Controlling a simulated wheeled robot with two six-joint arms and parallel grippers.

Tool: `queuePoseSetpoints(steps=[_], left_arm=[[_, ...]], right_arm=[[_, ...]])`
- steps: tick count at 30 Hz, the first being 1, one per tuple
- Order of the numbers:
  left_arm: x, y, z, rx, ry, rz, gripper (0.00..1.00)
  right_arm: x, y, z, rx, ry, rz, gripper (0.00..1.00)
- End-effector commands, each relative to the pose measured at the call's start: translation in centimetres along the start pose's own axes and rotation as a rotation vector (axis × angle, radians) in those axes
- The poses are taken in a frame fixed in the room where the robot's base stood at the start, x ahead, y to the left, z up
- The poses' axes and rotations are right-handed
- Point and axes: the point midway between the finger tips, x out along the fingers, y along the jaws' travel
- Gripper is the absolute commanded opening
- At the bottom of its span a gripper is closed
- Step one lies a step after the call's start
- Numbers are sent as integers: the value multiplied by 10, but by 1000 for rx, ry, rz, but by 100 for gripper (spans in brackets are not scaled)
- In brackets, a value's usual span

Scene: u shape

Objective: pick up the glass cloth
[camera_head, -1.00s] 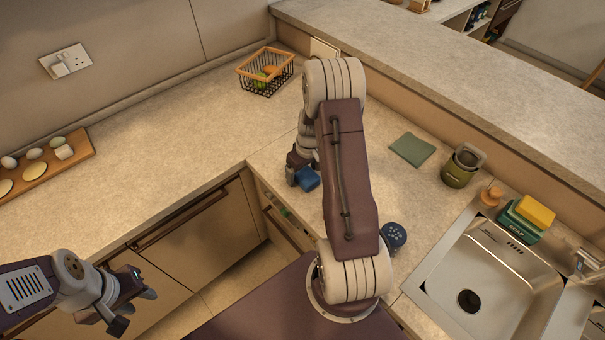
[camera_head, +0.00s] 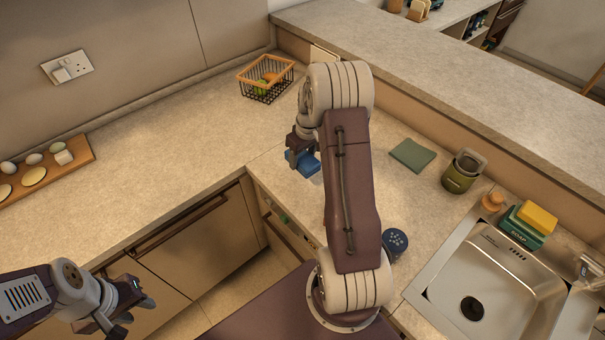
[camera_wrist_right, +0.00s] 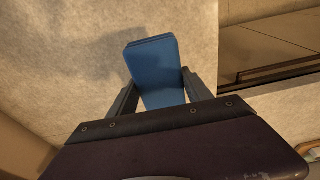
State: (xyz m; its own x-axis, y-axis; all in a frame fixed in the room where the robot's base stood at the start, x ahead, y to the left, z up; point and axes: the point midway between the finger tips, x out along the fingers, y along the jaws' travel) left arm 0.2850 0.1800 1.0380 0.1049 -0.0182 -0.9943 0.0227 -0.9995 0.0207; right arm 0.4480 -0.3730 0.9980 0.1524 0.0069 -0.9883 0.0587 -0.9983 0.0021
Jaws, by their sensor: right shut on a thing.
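A blue folded cloth (camera_head: 309,164) is between the fingers of my right gripper (camera_head: 297,160) in the head view, partly hidden by the gripper and arm. In the right wrist view the blue cloth (camera_wrist_right: 155,72) sits between the two fingers of the right gripper (camera_wrist_right: 157,92), which is shut on it. The cloth casts a shadow on the counter beside it and looks raised off the surface. A grey-green cloth (camera_head: 412,155) lies flat on the counter to the right of my right arm. My left gripper (camera_head: 135,307) is open and empty at the lower left.
The counter (camera_head: 180,150) has wide free room left of my right gripper. A wire basket (camera_head: 265,80) stands behind. A green canister (camera_head: 460,178), a dark blue round container (camera_head: 394,242) and the sink (camera_head: 490,270) are on the right.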

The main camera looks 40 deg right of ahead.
Motion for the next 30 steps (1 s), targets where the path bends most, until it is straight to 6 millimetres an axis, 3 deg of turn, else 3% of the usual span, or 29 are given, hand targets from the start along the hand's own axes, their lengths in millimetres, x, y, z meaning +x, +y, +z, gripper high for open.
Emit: queuePoseSetpoints(steps=[6,12,26,27,30], left_arm=[[4,0,0,0,0,0,36],[3,0,0,0,0,0,36],[3,0,0,0,0,0,36],[3,0,0,0,0,0,36],[3,0,0,0,0,0,36]], right_arm=[[-21,32,-40,1,1,1,17],[-34,48,-62,0,-1,0,17],[-39,54,-69,0,-2,0,17],[-39,54,-69,0,-2,0,46],[-39,54,-69,0,-2,0,25]])
